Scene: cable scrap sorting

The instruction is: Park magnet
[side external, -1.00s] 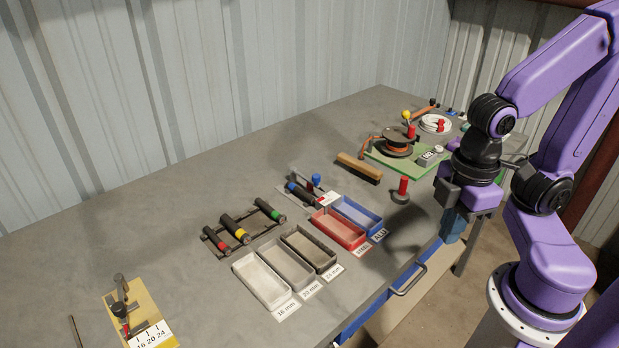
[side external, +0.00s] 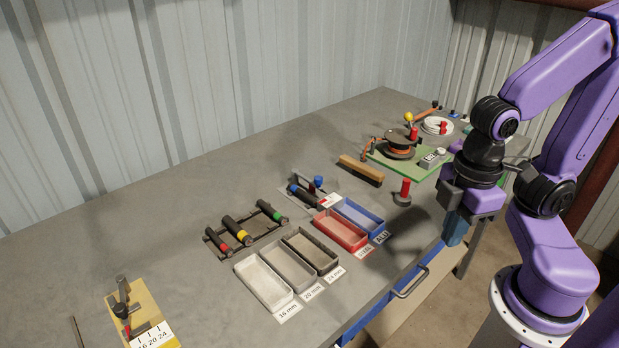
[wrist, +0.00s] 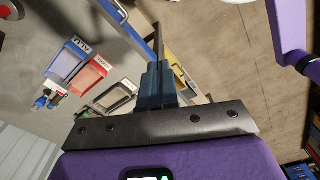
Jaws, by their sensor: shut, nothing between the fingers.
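A red-handled piece with a round grey base (side external: 403,192) stands upright on the bench, right of the brush; it may be the magnet, but no label shows. A small stand with a blue knob (side external: 318,182) is behind the red and blue trays; I cannot tell whether it is the magnet's parking place. My gripper (side external: 456,229) hangs near the bench's front edge, right of and apart from the red-handled piece. In the wrist view its blue fingers (wrist: 154,82) are together and empty.
The red STEEL tray (side external: 341,230) and blue ALU tray (side external: 357,217) stand beside three grey trays (side external: 262,282). A brush (side external: 361,170) and a green board (side external: 432,172) with a cable reel lie farther back. A drawer handle (side external: 411,283) sticks out at the front edge.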

